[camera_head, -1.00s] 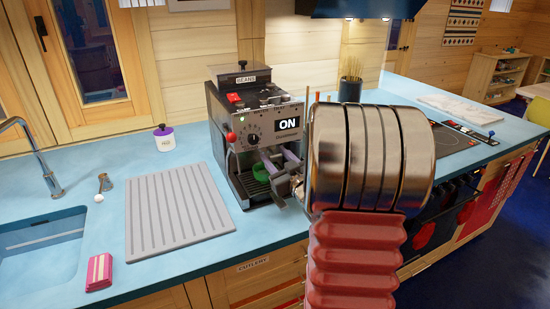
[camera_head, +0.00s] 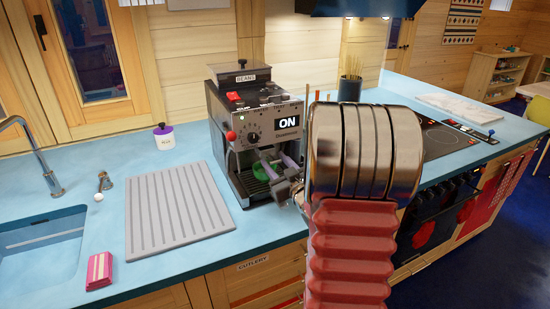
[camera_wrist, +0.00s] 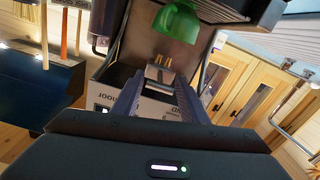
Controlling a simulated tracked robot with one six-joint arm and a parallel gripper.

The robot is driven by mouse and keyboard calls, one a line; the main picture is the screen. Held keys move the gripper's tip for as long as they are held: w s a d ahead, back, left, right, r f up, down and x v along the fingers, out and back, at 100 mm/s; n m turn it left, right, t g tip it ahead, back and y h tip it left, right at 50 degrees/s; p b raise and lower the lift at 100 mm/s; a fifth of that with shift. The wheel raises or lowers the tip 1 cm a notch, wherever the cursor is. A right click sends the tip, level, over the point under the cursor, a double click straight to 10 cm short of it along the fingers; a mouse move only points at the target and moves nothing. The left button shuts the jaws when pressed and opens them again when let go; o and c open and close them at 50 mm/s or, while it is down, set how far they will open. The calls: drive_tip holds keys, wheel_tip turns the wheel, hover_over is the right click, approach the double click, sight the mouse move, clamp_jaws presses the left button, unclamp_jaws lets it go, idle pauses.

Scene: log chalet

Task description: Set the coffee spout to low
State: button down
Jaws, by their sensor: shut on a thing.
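The coffee machine (camera_head: 248,135) stands on the blue counter, with a bean hopper on top and its display reading ON. My gripper (camera_head: 279,164) reaches into its front bay, with its purple fingers below the control panel. In the wrist view my gripper (camera_wrist: 160,78) is closed around what looks like the coffee spout, whose two small gold-coloured nozzles (camera_wrist: 165,62) show between the fingertips. The spout's body is mostly hidden, so its height is hard to tell. A green cup (camera_wrist: 178,22) is apart from the fingers in the wrist view and stands on the drip tray in the head view.
A grey ribbed mat (camera_head: 177,212) lies left of the machine, with a lidded jar (camera_head: 164,137) behind it. The sink (camera_head: 45,245) is at far left. A pot of sticks (camera_head: 349,88) and the hob (camera_head: 440,135) are at right, partly behind my arm.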

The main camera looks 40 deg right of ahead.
drive_tip(key=shift+f, duration=1.35)
drive_tip(key=c, duration=1.1)
unclamp_jaws()
